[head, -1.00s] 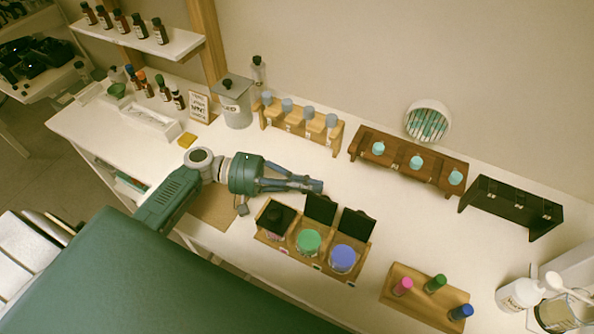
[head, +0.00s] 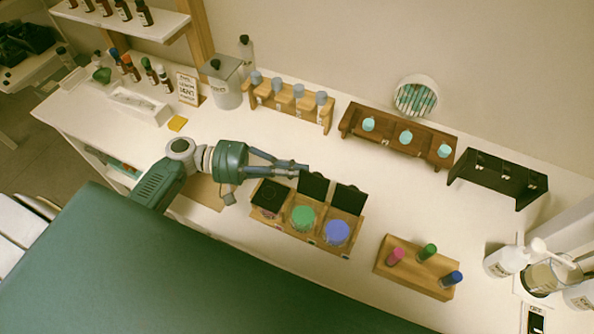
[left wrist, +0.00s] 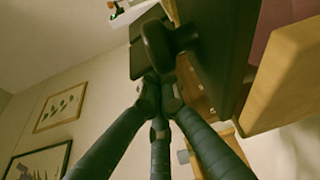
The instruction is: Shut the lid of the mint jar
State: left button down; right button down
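A wooden box (head: 329,250) holds three jars in a row. The middle jar has a green top (head: 302,218) and the right jar a blue top (head: 337,233); a black lid stands raised behind each, the middle lid (head: 314,187) and the right lid (head: 349,199). The left jar's black lid (head: 268,196) lies low over it, with some pink below. I cannot read which jar is mint. My left gripper (head: 301,168) is just behind the box, fingers together and empty as far as I see. The left wrist view shows its fingertips (left wrist: 160,84) close to dark panels. My right gripper is out of view.
Behind stand a bottle rack with grey caps (head: 288,106), a brown rack with teal caps (head: 402,138) and a black rack (head: 497,181). A wooden block with coloured vials (head: 418,268) is to the right. The tabletop between is clear.

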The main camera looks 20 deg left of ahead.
aim_at(313, 182)
pick_arm(q)
jog(key=m+b, duration=0.1)
jog(key=b, duration=0.2)
jog(key=s+m+h+b, duration=0.1)
jog(key=m+b, duration=0.1)
jog(key=b, duration=0.1)
jog(key=s+m+b, duration=0.1)
jog(key=m+b, duration=0.1)
jog(key=b, duration=0.1)
jog(key=shift+r+t+h, duration=0.15)
jog(key=shift+t+h, duration=0.15)
jog(key=shift+h, duration=0.1)
jog(key=shift+s+r+b, duration=0.3)
jog(key=shift+s+b, duration=0.35)
jog(key=shift+b, duration=0.1)
